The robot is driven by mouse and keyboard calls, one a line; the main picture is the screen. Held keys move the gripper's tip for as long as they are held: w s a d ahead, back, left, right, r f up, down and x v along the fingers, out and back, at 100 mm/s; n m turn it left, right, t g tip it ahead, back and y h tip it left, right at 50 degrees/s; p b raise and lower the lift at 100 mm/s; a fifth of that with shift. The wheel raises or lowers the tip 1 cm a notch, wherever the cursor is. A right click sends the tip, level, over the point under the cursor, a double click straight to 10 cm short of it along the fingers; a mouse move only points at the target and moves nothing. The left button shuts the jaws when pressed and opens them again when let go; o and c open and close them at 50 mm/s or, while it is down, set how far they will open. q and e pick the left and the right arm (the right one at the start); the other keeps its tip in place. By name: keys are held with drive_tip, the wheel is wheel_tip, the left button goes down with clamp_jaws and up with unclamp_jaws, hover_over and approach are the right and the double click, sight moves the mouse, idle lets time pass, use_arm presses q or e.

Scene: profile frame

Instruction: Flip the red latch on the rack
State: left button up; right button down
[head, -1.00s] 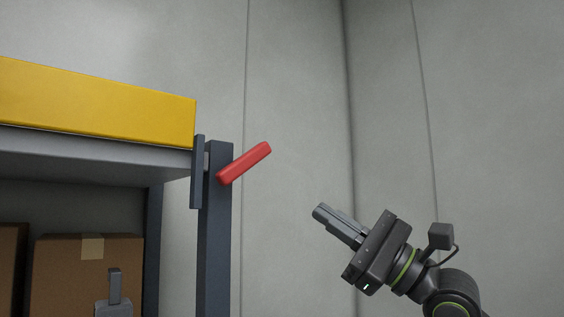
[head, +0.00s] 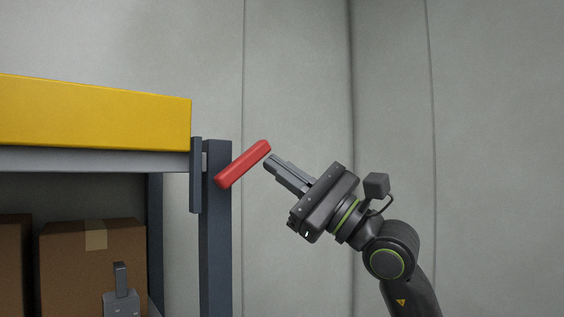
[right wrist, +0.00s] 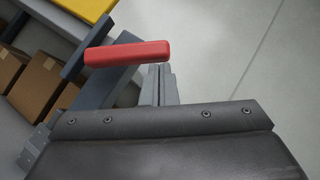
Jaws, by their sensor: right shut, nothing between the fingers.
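The red latch (head: 243,164) is a short bar at the top of the rack's dark blue-grey upright (head: 216,250). It slants up to the right, its free end beyond the post. My right gripper (head: 270,162) is shut and empty, its fingertips close to the latch's upper right end. In the right wrist view the latch (right wrist: 127,53) lies across just past the fingertips (right wrist: 160,70); I cannot tell whether they touch. My left gripper (head: 121,275) shows only partly at the bottom left, in front of a box; I cannot tell if it is open.
The rack's yellow beam (head: 95,113) and grey shelf edge (head: 90,160) run left of the post. Cardboard boxes (head: 70,270) stand below on the rack. A plain grey wall (head: 300,60) is behind. The space right of the latch is free except for my right arm.

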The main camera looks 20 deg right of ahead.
sight(269, 143)
drive_tip(key=shift+r+n+g, duration=0.3)
drive_tip(key=shift+n+g, duration=0.2)
drive_tip(key=shift+n, duration=0.2)
drive_tip(key=r+n+g, duration=0.1)
drive_tip(key=n+g, duration=0.1)
drive_tip(key=a+r+n+g+p, duration=0.1)
drive_tip(key=r+n, duration=0.1)
drive_tip(key=shift+s+n+g+p, duration=0.15)
drive_tip(key=shift+n+g+p, duration=0.15)
drive_tip(key=shift+g, duration=0.1)
drive_tip(key=shift+s+a+r+n+g+h+p, duration=0.3)
drive_tip(key=shift+a+r+n+g+p, duration=0.2)
drive_tip(key=shift+a+r+n, duration=0.3)
drive_tip(key=shift+s+a+r+n+g+h+p, duration=0.35)
drive_tip(key=shift+a+r+n+g, duration=0.2)
drive_tip(key=shift+a+n, duration=0.3)
drive_tip(key=shift+d, duration=0.1)
